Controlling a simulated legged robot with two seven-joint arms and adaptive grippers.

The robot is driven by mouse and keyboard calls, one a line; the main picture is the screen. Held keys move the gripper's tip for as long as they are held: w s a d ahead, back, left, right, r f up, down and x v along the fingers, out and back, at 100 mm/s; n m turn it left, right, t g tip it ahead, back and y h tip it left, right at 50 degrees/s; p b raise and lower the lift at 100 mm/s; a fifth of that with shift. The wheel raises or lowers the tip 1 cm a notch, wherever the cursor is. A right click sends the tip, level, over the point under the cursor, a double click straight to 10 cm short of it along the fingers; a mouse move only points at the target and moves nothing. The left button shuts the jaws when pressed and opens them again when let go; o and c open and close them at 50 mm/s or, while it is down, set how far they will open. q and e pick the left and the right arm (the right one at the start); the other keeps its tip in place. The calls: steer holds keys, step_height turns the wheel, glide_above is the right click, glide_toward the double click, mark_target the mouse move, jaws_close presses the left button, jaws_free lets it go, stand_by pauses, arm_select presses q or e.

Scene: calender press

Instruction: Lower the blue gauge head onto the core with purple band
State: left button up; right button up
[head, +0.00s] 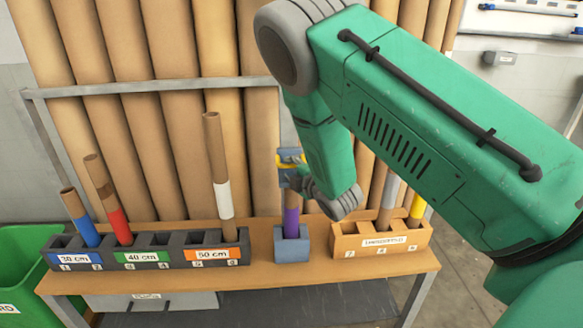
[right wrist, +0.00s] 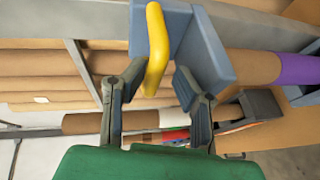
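The blue gauge head (head: 288,178) with its yellow handle (head: 290,158) is at the top of the core with the purple band (head: 291,222). The core stands upright in a blue-grey block (head: 292,250). In the right wrist view the gauge head (right wrist: 205,50) lies in line with the core (right wrist: 255,66); how far the core enters it is hidden. My right gripper (right wrist: 160,75) has its fingers on both sides of the yellow handle (right wrist: 157,35), apart, with a gap showing on one side. My left gripper is not in view.
A dark rack (head: 175,250) with blue-, red- and white-banded cores stands left on the bench (head: 260,285). An orange rack (head: 365,240) with grey- and yellow-banded cores stands right. Tall brown tubes (head: 180,120) and a grey rail stand behind. A green bin (head: 25,255) is far left.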

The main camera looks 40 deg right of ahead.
steer(key=shift+s+a+f, duration=0.1)
steer(key=shift+f, duration=0.1)
steer(key=v, duration=1.1)
steer(key=shift+s+r, duration=0.2)
steer(key=shift+s, duration=0.2)
steer(key=s+a+f+m+g, duration=0.3)
steer(key=s+f+m+g, duration=0.4)
steer(key=f, duration=0.7)
steer(key=s+a+f+m+g+y, duration=0.1)
steer(key=s+a+f+m+g, duration=0.3)
steer(key=s, duration=0.6)
steer(key=s+a+f+m+g+y+p, duration=0.1)
steer(key=s+a+f+m+g, duration=0.2)
steer(key=s, duration=0.7)
step_height(320, 180, down, 3)
steer(key=shift+s+a+f+m+g+p, duration=0.1)
steer(key=shift+s+a+m+g+p, duration=0.25)
steer(key=shift+a, duration=0.75)
